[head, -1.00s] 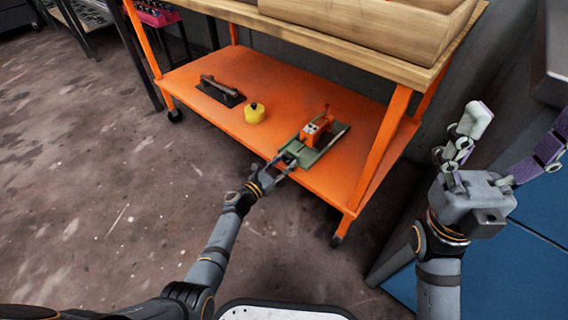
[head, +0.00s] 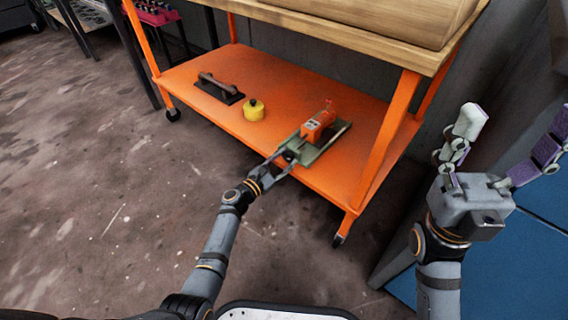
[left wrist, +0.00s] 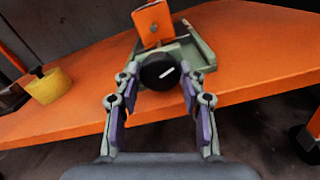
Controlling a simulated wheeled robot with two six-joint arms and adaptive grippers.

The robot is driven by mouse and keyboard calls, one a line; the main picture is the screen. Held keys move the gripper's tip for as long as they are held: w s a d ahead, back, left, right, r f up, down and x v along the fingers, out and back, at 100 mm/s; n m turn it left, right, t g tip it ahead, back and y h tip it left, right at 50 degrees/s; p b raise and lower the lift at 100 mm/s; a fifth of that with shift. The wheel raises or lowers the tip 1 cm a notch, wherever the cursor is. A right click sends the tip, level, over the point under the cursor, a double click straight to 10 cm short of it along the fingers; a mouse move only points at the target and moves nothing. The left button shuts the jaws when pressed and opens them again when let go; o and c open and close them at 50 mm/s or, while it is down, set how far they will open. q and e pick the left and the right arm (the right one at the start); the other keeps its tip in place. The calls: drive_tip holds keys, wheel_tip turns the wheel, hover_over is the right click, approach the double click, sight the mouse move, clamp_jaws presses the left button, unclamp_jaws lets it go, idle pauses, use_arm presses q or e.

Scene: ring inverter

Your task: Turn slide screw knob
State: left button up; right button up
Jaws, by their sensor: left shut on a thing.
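The slide screw device has a green base (head: 330,146) and an orange block (head: 319,124), and sits on the cart's orange lower shelf near its front edge. Its round black knob (left wrist: 160,71) with a white mark faces me in the left wrist view; the mark slants up to the right. My left gripper (head: 282,160) reaches the knob from the front. In the left wrist view its fingers (left wrist: 157,84) sit on both sides of the knob and are shut on it. My right gripper (head: 500,150) is raised at the right, fingers spread wide and empty.
A yellow round object (head: 254,110) and a dark trowel-like tool (head: 219,89) lie on the orange shelf (head: 180,82) left of the device. A wooden top (head: 340,45) hangs above the shelf. An orange cart leg (head: 385,143) stands right of the device. Floor in front is clear.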

use_arm(q)
drive_tip(key=shift+f+m+b, duration=0.15)
drive_tip(key=shift+m+b, duration=0.55)
drive_tip(key=shift+m, duration=0.5)
drive_tip(key=o, duration=1.1)
drive_tip(key=shift+o, duration=0.2)
drive_tip(key=v, duration=1.2)
